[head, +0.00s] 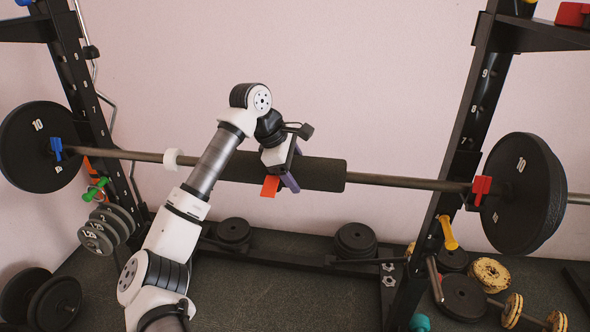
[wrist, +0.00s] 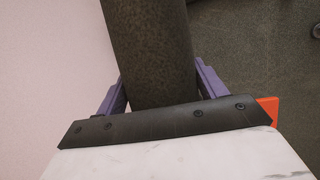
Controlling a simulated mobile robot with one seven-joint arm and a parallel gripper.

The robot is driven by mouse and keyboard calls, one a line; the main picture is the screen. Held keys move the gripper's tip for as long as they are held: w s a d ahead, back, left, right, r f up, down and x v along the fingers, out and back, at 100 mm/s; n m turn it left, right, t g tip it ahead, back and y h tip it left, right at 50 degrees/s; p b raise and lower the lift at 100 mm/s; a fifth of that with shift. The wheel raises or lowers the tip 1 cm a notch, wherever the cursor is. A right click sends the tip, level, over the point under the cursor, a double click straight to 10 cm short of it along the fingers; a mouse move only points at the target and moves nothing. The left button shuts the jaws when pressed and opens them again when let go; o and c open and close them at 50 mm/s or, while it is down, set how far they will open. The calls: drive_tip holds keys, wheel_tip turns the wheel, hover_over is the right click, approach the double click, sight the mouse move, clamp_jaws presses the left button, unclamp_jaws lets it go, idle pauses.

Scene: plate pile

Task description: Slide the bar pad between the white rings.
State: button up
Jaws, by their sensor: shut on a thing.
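The bar pad (head: 322,174) is a thick dark foam cylinder around the steel barbell bar (head: 405,182), near its middle. One white ring (head: 172,159) sits around the bar to the left of the pad, with bare bar and my arm between them. I see no second white ring; my arm hides part of the bar and the pad's left part. My gripper (head: 281,179) is shut on the pad from above, left of the pad's right end. In the wrist view the purple fingers (wrist: 160,88) lie on both sides of the pad (wrist: 152,50).
The bar rests across two black rack uprights, with a black plate (head: 37,147) at the left and another (head: 523,195) at the right. A blue clip (head: 56,148) and a red clip (head: 482,187) sit by them. Bar right of the pad is clear to the upright.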

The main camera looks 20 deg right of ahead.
sight(258, 165)
drive_tip(key=w+a, duration=0.1)
drive_tip(key=a, duration=0.1)
drive_tip(key=w+a, duration=0.2)
drive_tip(key=a, duration=0.1)
drive_tip(key=w+a, duration=0.2)
drive_tip(key=shift+a, duration=0.3)
drive_tip(key=o, duration=1.4)
drive_tip(key=v, duration=1.3)
drive_tip(key=shift+a+r, duration=0.15)
drive_tip(key=shift+r, duration=0.2)
